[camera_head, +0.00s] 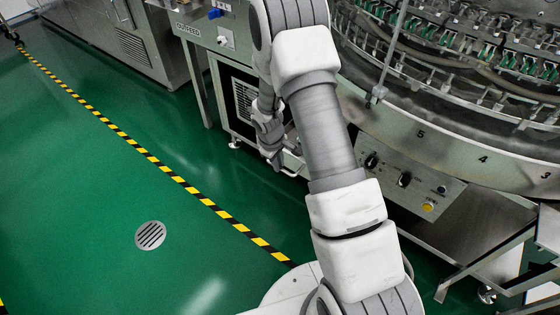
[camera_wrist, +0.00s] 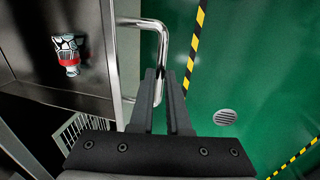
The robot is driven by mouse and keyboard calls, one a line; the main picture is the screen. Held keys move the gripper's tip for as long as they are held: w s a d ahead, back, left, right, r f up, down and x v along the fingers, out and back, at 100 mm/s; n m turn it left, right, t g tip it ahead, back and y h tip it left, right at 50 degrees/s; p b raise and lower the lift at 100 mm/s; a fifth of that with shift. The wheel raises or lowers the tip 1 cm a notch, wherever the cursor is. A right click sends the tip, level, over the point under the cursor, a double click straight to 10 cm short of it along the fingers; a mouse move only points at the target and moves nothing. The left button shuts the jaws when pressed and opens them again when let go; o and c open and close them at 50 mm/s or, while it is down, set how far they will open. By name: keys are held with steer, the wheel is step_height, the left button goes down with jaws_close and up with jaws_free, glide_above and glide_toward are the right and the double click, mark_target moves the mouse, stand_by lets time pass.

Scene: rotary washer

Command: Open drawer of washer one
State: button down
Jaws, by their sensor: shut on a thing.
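The drawer (camera_wrist: 85,22) of the washer shows in the wrist view at the left. It stands open, with its dark metal inside in sight. A bright bent-bar handle (camera_wrist: 163,40) is on its front. My gripper (camera_wrist: 164,75) is shut on the handle, with the bar between its two dark fingers. In the head view my gripper (camera_head: 279,158) is low in front of the washer (camera_head: 395,125), partly hidden by my arm. The handle (camera_head: 292,172) shows there only in part.
A small item with a red band (camera_wrist: 68,55) is inside the drawer. A control panel (camera_head: 405,183) with knobs is right of my arm. A floor drain (camera_head: 150,235) and a yellow-black floor stripe (camera_head: 185,183) lie on the clear green floor at the left.

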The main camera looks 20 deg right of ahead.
steer(key=shift+s+a, duration=0.4)
steer(key=shift+a, duration=0.25)
steer(key=c, duration=0.9)
jaws_free()
steer(key=a+r+p, duration=0.1)
steer(key=r+p, duration=0.1)
steer(key=r, duration=0.3)
steer(key=s+r+p, duration=0.1)
steer(key=r, duration=0.5)
steer(key=s+a+r+p, duration=0.1)
steer(key=r+p, duration=0.1)
steer(key=r, duration=0.4)
steer(key=shift+a+r+p, duration=0.1)
steer(key=shift+a+p, duration=0.2)
steer(key=shift+p, duration=0.05)
